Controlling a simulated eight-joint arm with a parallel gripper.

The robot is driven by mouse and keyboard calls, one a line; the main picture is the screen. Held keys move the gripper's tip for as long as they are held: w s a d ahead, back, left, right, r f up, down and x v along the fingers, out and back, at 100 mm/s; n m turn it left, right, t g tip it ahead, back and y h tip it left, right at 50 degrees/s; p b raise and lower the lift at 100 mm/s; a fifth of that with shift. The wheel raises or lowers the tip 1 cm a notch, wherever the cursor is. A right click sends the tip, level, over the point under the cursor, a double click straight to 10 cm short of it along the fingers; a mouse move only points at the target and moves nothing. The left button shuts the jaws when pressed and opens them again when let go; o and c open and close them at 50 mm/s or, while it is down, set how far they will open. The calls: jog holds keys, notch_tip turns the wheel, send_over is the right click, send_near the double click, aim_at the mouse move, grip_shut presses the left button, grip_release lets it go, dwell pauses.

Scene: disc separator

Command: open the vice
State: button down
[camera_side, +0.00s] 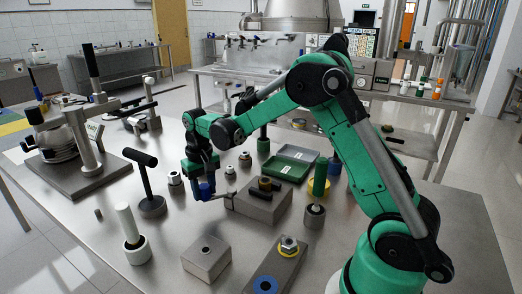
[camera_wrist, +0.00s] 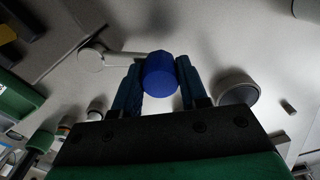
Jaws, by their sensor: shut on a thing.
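The vice (camera_side: 262,206) is a grey metal block on the steel table, right of my gripper in the side view, with a dark and brass part on top. A thin crank lever (camera_wrist: 122,57) ends in a blue knob (camera_wrist: 160,76); in the side view the lever runs from the vice's left side to the knob. My gripper (camera_wrist: 158,84) is shut on the blue knob, one finger on each side. In the side view my gripper (camera_side: 203,190) is low over the table. The lever's round pivot end (camera_wrist: 91,60) shows left of the knob in the wrist view.
A black T-handled tool (camera_side: 150,190) and a white cylinder in a ring base (camera_side: 133,235) stand left. A green-handled tool (camera_side: 317,192) and green trays (camera_side: 290,163) are to the right and behind.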

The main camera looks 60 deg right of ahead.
dwell(0.3)
jog(key=m, duration=0.1)
jog(key=w+d+m, duration=0.1)
jog(key=m, duration=0.1)
jog(key=shift+w+d, duration=0.15)
jog(key=shift+w, duration=0.05)
jog(key=d+m, duration=0.1)
jog(key=m, duration=0.1)
jog(key=w+m, duration=0.1)
jog(key=m, duration=0.1)
jog(key=shift+d, duration=0.35)
jog(key=d+m, duration=0.2)
jog(key=m, duration=0.1)
jog(key=shift+w, duration=0.2)
jog(key=shift+s+d+m, duration=0.1)
jog(key=shift+d+m, duration=0.4)
jog(key=shift+m, duration=0.5)
jog(key=shift+d+m, duration=0.45)
jog(key=shift+m, duration=0.55)
jog(key=shift+d, duration=0.1)
jog(key=shift+c, duration=2.3)
grip_release()
jog(key=shift+r, duration=2.85)
